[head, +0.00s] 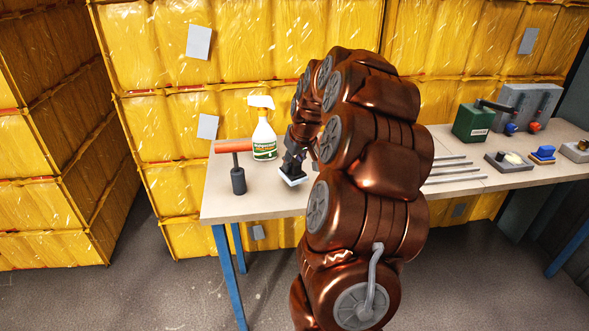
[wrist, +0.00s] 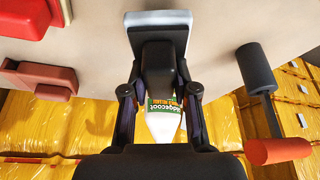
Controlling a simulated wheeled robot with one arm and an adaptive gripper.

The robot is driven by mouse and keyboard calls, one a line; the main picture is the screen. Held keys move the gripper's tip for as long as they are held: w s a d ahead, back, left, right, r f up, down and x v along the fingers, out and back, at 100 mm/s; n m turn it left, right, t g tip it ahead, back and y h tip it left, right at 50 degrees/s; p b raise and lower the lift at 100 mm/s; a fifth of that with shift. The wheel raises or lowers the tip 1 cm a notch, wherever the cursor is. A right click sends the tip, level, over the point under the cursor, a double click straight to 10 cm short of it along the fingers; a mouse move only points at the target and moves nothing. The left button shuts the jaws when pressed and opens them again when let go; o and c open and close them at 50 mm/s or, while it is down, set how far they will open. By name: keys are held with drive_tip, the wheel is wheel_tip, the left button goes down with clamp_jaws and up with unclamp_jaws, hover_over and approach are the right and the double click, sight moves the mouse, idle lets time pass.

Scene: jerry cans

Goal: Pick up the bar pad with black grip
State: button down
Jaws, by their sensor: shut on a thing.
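The bar pad with black grip (wrist: 158,22) is in the top middle of the wrist view, with a pale grey-white base and a dark grip. My gripper (wrist: 159,78) has its two fingers on either side of the black grip, shut on it. In the head view the pad (head: 293,180) shows below my gripper (head: 292,162), tilted, over the left part of the table. Whether its lower edge touches the table is unclear. My arm hides part of the table behind it.
A white spray bottle (head: 263,132) stands behind and left of the pad. A mallet with an orange top (head: 234,146) stands left on the table (head: 222,200). Metal rods (head: 455,170), a green box (head: 474,123) and several small items are right. Yellow stacked walls (head: 240,50) stand behind.

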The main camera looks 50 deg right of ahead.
drive_tip(key=s+a, duration=0.2)
drive_tip(key=a, duration=0.5)
drive_tip(key=s+a+r+b, duration=0.1)
drive_tip(key=s+a, duration=0.1)
drive_tip(key=a, duration=0.6)
drive_tip(key=shift+s+r+b, duration=0.2)
drive_tip(key=shift+s+b, duration=0.05)
drive_tip(key=shift+b, duration=0.05)
